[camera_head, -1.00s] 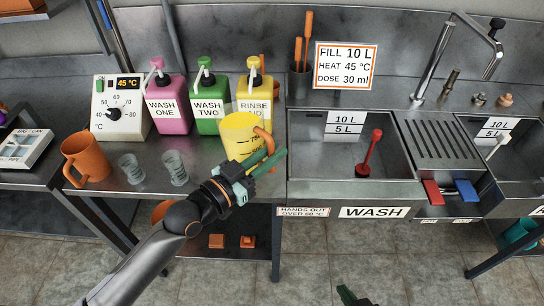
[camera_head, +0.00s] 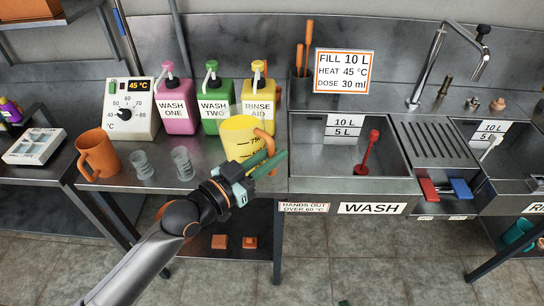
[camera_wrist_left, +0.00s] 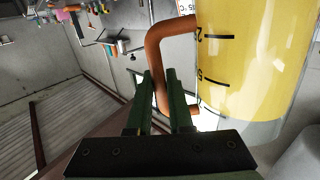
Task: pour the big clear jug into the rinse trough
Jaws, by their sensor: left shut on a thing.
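The big clear jug (camera_head: 243,137) holds yellow liquid and has an orange handle. It is upright at the front right of the left counter, before the rinse aid bottle. My left gripper (camera_head: 262,166) is shut on its handle. In the left wrist view the green fingers (camera_wrist_left: 160,100) lie on either side of the handle, and the jug (camera_wrist_left: 250,60) fills the upper right. I cannot tell whether its base touches the counter. The rinse trough (camera_head: 508,184) is at the far right, partly cut off. Only a tip of my right gripper (camera_head: 344,303) shows at the bottom edge.
The wash trough (camera_head: 335,184), with a red-handled tool (camera_head: 369,152), and a ribbed drainboard (camera_head: 440,140) lie between jug and rinse trough. A tall tap (camera_head: 430,65) stands behind. Two clear cups (camera_head: 182,163) and an orange jug (camera_head: 98,153) stand left.

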